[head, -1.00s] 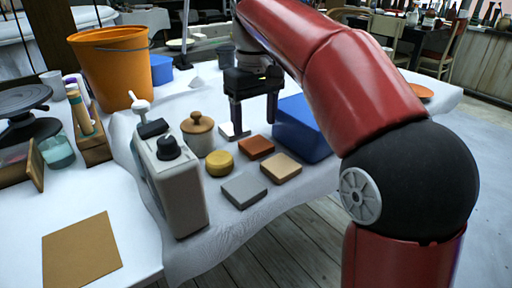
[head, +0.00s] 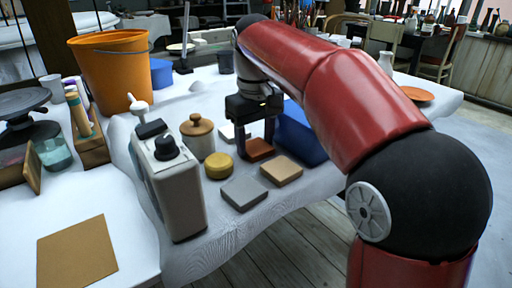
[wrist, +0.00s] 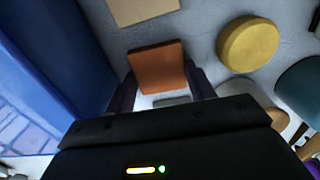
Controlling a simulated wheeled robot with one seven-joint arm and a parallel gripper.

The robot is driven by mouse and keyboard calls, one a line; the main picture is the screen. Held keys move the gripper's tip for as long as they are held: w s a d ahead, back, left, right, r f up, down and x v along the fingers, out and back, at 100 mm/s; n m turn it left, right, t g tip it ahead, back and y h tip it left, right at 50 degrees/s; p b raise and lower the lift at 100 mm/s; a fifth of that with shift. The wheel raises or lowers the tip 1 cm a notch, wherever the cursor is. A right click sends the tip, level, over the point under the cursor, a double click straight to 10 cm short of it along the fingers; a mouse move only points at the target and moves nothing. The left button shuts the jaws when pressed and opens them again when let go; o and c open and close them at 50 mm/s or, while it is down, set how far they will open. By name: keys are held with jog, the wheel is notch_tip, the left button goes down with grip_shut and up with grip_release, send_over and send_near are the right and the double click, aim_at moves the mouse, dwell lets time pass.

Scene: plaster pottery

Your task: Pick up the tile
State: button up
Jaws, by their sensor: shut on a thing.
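The reddish-brown square tile (head: 259,150) lies on the white-covered table beside the blue bin. My gripper (head: 256,141) is over it, pointing down, with one finger on each side. In the wrist view the tile (wrist: 157,66) sits between the two fingers, and my gripper (wrist: 162,88) is shut on it. The tile looks flat and at table height; I cannot see a gap under it. A tan tile (head: 281,170), a grey tile (head: 244,193) and a whitish tile (head: 227,132) lie around it.
The blue bin (head: 300,136) stands close on the right of the gripper. A yellow round block (head: 218,166), a lidded tan jar (head: 197,137) and a grey machine (head: 169,190) stand to the left. An orange bucket (head: 112,72) is at the back left.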

aim_at(255, 145)
notch_tip(255, 145, up, 10)
jog(key=p, duration=0.3)
